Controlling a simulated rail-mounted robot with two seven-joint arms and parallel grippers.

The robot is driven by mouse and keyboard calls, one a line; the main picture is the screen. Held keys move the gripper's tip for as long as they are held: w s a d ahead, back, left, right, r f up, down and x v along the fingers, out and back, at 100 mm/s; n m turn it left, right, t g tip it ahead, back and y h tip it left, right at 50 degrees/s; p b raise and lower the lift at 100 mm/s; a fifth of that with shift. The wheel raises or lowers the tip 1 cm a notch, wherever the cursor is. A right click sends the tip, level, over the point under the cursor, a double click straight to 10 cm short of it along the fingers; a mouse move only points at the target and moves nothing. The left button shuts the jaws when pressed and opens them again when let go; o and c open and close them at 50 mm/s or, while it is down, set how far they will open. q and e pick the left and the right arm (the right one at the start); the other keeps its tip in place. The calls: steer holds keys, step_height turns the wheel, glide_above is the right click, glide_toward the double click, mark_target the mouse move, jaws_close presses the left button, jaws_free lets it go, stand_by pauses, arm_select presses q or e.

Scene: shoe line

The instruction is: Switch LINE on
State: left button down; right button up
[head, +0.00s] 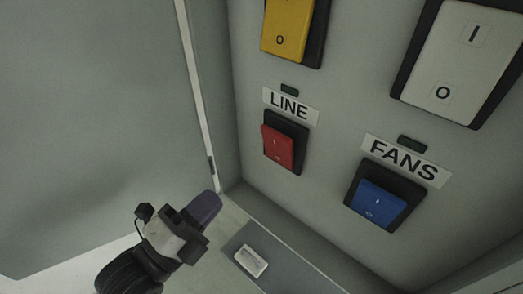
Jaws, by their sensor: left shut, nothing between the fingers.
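The LINE switch (279,146) is a red rocker in a black frame on the grey panel, under a white label (290,105) that reads LINE. A small dark indicator (289,89) sits above the label and looks unlit. My left gripper (206,207) is at the lower left, below and to the left of the red rocker and apart from it. Its fingers are shut and empty. My right gripper is not in view.
A blue rocker (381,204) labelled FANS is to the right. A yellow rocker (288,26) and a large white rocker (460,55) are above. A grey door (90,120) stands at the left. A small white object (251,261) lies below the panel.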

arm_select(q)
steer(key=shift+w, duration=0.1)
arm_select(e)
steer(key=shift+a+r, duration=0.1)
arm_select(q)
steer(key=p, duration=0.4)
glide_toward(270, 139)
steer(key=x, duration=0.5)
steer(key=shift+w+d+r, duration=0.1)
steer(key=shift+p+x, duration=0.55)
steer(key=shift+x, duration=0.55)
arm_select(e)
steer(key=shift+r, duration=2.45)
arm_select(q)
steer(key=shift+w, duration=0.1)
